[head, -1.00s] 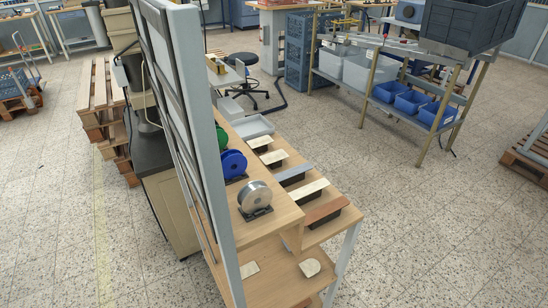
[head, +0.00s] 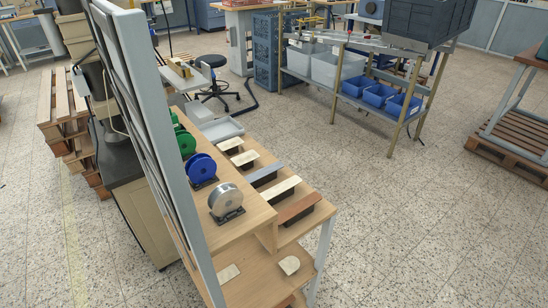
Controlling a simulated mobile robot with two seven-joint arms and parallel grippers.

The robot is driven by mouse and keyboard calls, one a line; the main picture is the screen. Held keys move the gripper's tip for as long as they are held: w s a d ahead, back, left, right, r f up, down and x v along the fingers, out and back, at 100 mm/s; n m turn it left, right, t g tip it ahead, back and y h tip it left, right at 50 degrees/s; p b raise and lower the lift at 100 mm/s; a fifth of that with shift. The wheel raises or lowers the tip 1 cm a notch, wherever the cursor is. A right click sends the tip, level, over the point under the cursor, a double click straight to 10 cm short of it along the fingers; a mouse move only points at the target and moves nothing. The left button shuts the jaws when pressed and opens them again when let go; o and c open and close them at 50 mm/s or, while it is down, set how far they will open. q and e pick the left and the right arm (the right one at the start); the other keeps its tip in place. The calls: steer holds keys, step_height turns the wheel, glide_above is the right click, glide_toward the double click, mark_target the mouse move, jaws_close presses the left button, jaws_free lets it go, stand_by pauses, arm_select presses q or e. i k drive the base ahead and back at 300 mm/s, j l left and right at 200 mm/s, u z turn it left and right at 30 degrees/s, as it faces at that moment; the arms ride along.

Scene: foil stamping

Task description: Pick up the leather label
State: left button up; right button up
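Neither of my grippers is in view. I cannot tell for certain which piece is the leather label. On the wooden workbench (head: 262,279), a small pale rounded piece (head: 289,265) lies near the front right corner, and a flat pale rectangular piece (head: 229,273) lies to its left, partly beside the grey frame post. Behind them, a brown strip (head: 299,208), a cream strip (head: 276,190) and a grey strip (head: 262,176) lie on dark blocks. Two smaller cream pieces, one of them nearer (head: 245,158), lie farther back.
A silver roll (head: 225,200), a blue roll (head: 200,168) and a green roll (head: 186,143) stand on the raised wooden shelf. A tall grey frame (head: 165,150) blocks part of the bench's left side. Tiled floor is open to the right, before a rack with blue bins (head: 379,95).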

mark_target(241, 159)
steer(key=z, duration=2.9)
steer(key=i+u, duration=0.15)
steer(key=i, duration=0.3)
steer(key=i+u, duration=0.5)
steer(key=i+l+u, duration=0.1)
steer(key=i+u, duration=0.85)
steer(key=i+l+u, duration=0.1)
steer(key=i+u, duration=0.35)
steer(key=i, duration=0.2)
steer(key=i+j+u, duration=0.1)
steer(key=i+u, duration=0.5)
steer(key=u, duration=0.15)
steer(key=i+l+u, duration=0.1)
steer(key=i+u, duration=0.25)
steer(key=i+j+u, duration=0.1)
steer(key=i+u, duration=0.35)
steer(key=i+l+u, duration=0.1)
steer(key=i+u, duration=0.35)
steer(key=i, duration=0.15)
steer(key=i+u, duration=0.15)
steer(key=i, duration=1.2)
